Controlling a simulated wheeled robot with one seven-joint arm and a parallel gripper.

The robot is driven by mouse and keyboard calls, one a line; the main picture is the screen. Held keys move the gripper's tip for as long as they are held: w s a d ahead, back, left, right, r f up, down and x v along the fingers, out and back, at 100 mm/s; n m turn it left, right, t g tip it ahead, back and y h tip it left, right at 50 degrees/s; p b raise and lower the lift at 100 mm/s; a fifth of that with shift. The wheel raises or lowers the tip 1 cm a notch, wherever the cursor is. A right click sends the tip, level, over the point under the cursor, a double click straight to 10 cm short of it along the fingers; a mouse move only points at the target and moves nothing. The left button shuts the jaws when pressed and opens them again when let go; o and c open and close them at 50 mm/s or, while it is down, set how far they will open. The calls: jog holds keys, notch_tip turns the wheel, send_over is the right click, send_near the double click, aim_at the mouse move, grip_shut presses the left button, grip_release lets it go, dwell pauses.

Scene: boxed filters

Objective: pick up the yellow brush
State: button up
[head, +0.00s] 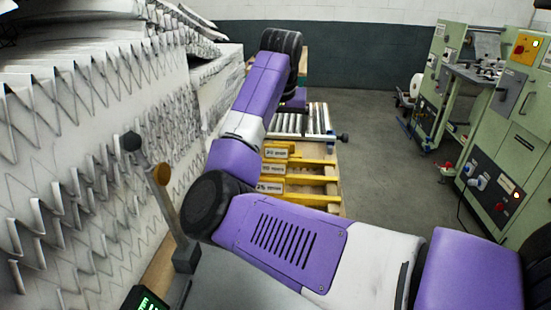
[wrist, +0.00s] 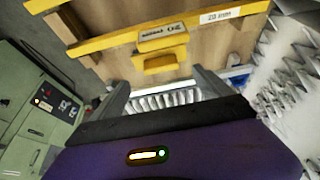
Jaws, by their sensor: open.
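Several yellow pieces (head: 296,180) with pale labels lie on the wooden bench in the head view, beyond my arm. The wrist view shows a long yellow bar (wrist: 100,42) and a labelled yellow block (wrist: 163,38) on the wood, with a smaller yellow part beside the block. I cannot make out bristles, so I cannot tell whether any of these is the yellow brush. My gripper (wrist: 160,78) is open, its two grey fingers apart with nothing visibly held between them. In the head view my arm hides the fingers and part of the bench.
White pleated filter material (head: 90,150) rises close along the left. A ribbed pale rack (head: 318,120) with a black knob lies on the bench past the yellow pieces. Green machines (head: 500,150) stand at the right. The grey floor (head: 370,150) between is clear.

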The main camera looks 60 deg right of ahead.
aim_at(284, 142)
jog(key=x, duration=0.7)
jog(key=shift+w+d+f, duration=0.1)
jog(key=shift+d+f, duration=0.05)
jog(key=shift+d, duration=0.05)
jog(key=c, duration=1.5)
notch_tip(284, 142, up, 20)
jog(key=shift+r+p, duration=0.1)
jog(key=shift+p, duration=0.3)
